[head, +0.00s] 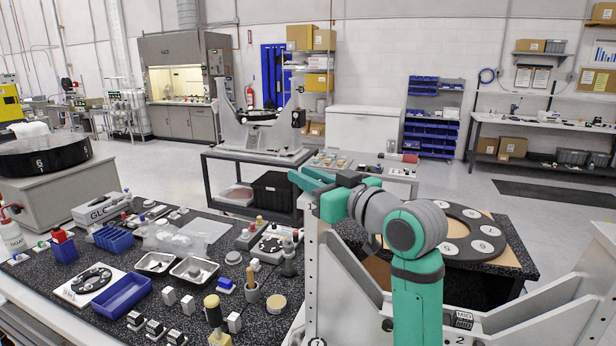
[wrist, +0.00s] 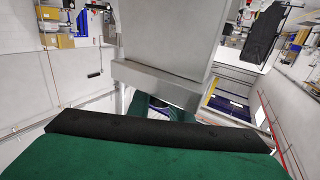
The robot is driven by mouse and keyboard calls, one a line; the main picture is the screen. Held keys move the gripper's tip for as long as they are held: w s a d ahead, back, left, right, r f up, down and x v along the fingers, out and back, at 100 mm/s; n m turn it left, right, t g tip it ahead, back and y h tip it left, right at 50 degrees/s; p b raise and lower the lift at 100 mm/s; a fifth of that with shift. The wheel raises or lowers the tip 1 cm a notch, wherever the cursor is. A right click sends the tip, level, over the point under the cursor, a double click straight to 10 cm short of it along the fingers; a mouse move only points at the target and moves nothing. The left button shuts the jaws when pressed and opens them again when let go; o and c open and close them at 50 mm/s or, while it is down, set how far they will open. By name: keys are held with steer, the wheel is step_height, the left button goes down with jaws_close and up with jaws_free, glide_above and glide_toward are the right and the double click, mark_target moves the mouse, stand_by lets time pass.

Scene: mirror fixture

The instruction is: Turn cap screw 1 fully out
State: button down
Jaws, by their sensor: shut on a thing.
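My gripper (head: 312,182) is at the end of my green and grey arm, at mid-height in the head view, above the near grey fixture. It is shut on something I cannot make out. The near fixture (head: 340,285) has a tall plate and sloping ribs. Cap screw 1 cannot be picked out; my arm and the picture's edge hide part of the fixture. In the wrist view a pale grey block with a metal edge (wrist: 155,83) fills the middle, above a green surface with a black rim.
A speckled bench (head: 215,220) at the left holds trays, blue bins, a yellow-handled tool (head: 213,311) and small parts. A dark numbered ring (head: 470,250) lies on a table at the right. A cart (head: 255,165) with another grey fixture (head: 262,130) stands behind.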

steer(key=shift+s+a+n+g+y, duration=0.15)
steer(key=shift+n+g+y, duration=0.65)
steer(key=shift+g+y, duration=0.1)
steer(key=shift+s, duration=0.1)
steer(key=c, duration=1.6)
jaws_free()
steer(key=v, duration=1.1)
